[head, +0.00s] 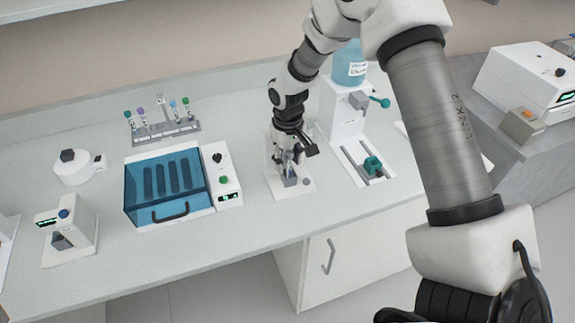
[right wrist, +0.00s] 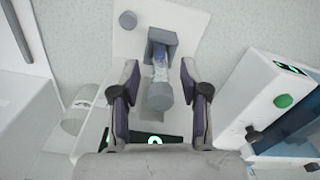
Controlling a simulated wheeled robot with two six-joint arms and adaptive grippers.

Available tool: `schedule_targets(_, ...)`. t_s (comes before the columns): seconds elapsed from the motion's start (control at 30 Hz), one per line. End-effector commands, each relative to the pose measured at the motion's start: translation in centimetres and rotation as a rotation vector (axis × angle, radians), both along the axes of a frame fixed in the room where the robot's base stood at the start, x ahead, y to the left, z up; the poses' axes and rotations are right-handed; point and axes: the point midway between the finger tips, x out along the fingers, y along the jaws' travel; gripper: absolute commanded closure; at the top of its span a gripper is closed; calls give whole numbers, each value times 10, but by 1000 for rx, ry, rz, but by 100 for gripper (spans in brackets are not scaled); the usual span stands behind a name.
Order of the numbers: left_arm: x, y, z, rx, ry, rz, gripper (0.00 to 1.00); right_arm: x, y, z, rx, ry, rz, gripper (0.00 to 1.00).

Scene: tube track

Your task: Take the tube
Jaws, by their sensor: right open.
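The tube (right wrist: 160,75) is clear with a grey cap (right wrist: 160,97) and stands in the grey holder (right wrist: 168,37) of a small white station (right wrist: 128,48). My right gripper (right wrist: 159,82) is open, with one finger on each side of the tube and a gap on both sides. In the head view my right gripper (head: 291,160) points down over the same white station (head: 299,187) and mostly hides the tube. My left gripper is not in view.
Left of the station is a white device with a blue lid (head: 165,189). A rack (head: 167,132) with several colour-capped tubes stands behind it. A white dispenser (head: 343,115) with a blue bottle (head: 349,66) is close on the right. The bench front is clear.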

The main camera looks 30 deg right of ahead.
Motion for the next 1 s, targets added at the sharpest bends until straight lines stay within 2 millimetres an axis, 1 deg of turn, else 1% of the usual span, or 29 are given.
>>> schedule_targets(0.13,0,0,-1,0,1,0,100,0,0,0,0,-1,0,55)
schedule_targets(0.17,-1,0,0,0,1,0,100,0,0,0,0,-1,0,58)
schedule_targets(0.2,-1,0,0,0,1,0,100,0,0,0,0,-1,0,72)
schedule_targets(0.27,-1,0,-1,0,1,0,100,0,0,0,0,-1,0,94)
schedule_targets(0.3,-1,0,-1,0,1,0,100,0,0,0,0,-1,0,100)
schedule_targets(0.67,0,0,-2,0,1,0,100,0,0,2,0,-1,0,100)
schedule_targets(0.77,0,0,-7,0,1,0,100,1,0,14,0,-4,0,100)
schedule_targets(0.87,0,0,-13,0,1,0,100,2,0,36,-1,-7,0,100)
schedule_targets(1.0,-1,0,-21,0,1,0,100,2,0,71,-1,-6,-1,100)
